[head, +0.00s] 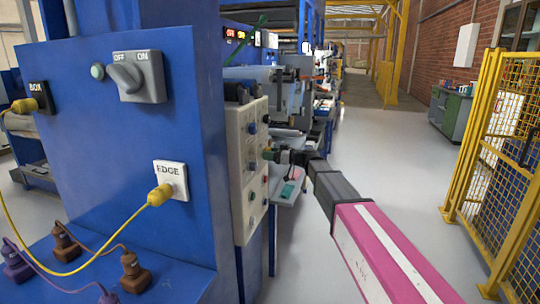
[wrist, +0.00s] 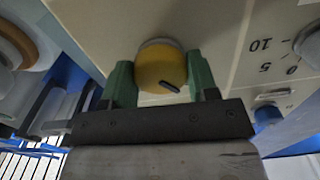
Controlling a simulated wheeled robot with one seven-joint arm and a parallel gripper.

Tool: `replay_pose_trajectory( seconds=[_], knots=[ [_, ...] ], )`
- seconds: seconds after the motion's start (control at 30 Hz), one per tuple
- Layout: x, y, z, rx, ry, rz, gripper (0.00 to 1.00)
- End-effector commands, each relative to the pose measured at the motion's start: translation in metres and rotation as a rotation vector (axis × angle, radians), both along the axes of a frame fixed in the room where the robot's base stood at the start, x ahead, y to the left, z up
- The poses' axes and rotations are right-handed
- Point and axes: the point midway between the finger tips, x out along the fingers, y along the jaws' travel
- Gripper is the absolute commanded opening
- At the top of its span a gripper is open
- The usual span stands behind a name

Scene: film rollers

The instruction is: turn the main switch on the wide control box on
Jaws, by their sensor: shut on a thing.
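A cream control box (head: 248,165) with several knobs is mounted on the right side of the blue machine. My gripper (head: 270,156) reaches its face from the right. In the wrist view, the green fingers of my gripper (wrist: 160,84) are shut on a round yellow knob (wrist: 158,62), one on each side. The knob has a dark slanted mark on its front. I see no on or off label beside it, so I cannot tell its setting. A grey switch (head: 138,76) marked OFF and ON sits on the blue front, apart from my gripper.
A dark knob (wrist: 310,44) beside a 0, 5, 10 scale and a blue button (wrist: 267,115) are right of my gripper in the wrist view. A yellow fence (head: 500,150) stands at the right. Grey floor (head: 385,140) is clear between fence and machines.

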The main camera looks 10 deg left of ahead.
Motion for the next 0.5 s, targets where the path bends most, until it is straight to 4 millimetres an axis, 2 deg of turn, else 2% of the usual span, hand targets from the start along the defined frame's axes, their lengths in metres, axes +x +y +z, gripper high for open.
replay_pose_trajectory(
  seconds=[0.27,0.5],
  knots=[
    [-0.0003,-0.0001,-0.0001,0.004,0.054,0.001,0.30],
    [-0.0005,-0.0002,-0.0001,0.016,0.208,0.001,0.30]
  ],
)
